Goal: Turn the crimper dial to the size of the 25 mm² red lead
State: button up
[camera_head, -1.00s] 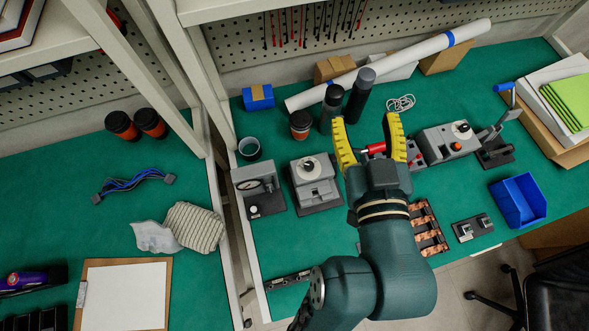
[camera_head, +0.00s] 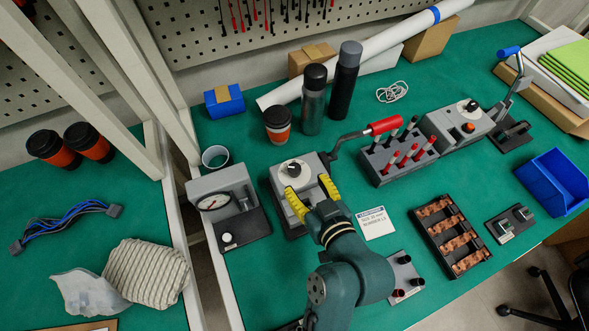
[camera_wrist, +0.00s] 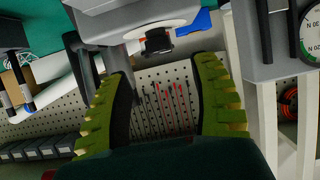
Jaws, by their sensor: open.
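The grey crimper (camera_head: 306,163) has a white dial with a dark knob (camera_head: 294,170) on top and a red-handled lever (camera_head: 384,125) at its right. The dial's markings are too small to read. My gripper (camera_head: 309,188) is open, its yellow fingers just in front of the dial and apart from the knob. In the wrist view my gripper (camera_wrist: 165,65) is open and empty, with the dial's dark knob (camera_wrist: 157,43) just beyond and between the fingertips. Several leads with red and dark ends stand in a grey block (camera_head: 378,172); their sizes are unreadable.
A gauge unit (camera_head: 222,183) stands left of the crimper. A coffee cup (camera_head: 277,135) and bottles (camera_head: 313,110) stand behind. Another dialled unit (camera_head: 450,122) stands farther right.

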aim_at(295, 170)
jog(key=b+x, duration=0.2)
jog(key=x, duration=0.6)
jog(key=shift+f, duration=0.1)
jog(key=shift+s, duration=0.1)
grip_shut()
